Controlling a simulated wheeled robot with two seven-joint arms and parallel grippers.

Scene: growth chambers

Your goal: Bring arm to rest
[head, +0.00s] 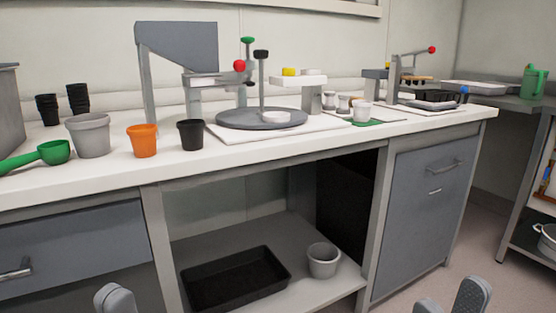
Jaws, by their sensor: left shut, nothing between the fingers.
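My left gripper (115,298) shows at the bottom edge, left of centre, in front of the bench. Only its grey tip is in view; it is shut and empty. My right gripper (450,301) shows at the bottom edge, on the right, in front of the grey cabinet. Its two grey fingertips stand apart with nothing between them. The rest of both arms lies outside the view.
The white bench (330,137) carries a green scoop (40,154), a grey pot (90,135), an orange pot (143,140), a black pot (191,134) and lever devices. A black tray (238,278) and a pot (323,260) stand on the shelf below. Floor shows at right.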

